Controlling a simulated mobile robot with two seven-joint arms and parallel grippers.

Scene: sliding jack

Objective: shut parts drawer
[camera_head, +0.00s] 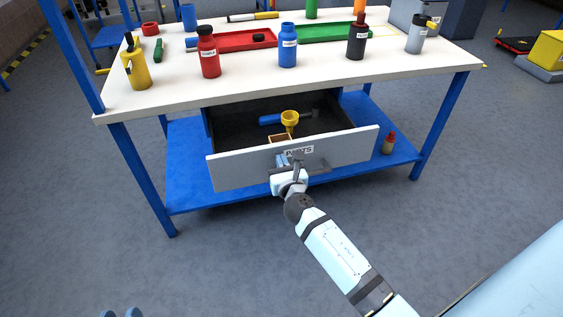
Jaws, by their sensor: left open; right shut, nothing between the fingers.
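The parts drawer (236,171) hangs under the white workbench and stands pulled out, with its dark inside showing. Its grey front carries a label reading PARTS (298,151). Inside lie a yellow funnel-like piece (290,119), a blue-handled tool (272,119) and a small wooden box (281,139). My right gripper (293,160) is shut at the middle of the drawer front, just below the label, by the handle (316,166). Whether it touches the front I cannot tell. Only the tips of my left gripper (122,313) show at the bottom left edge, far from the drawer.
The white bench top (250,85) holds several bottles, a red tray (236,42) and a green tray (320,33). A blue lower shelf (190,198) carries a small red-capped bottle (389,142). Blue legs stand on both sides. The grey floor in front is clear.

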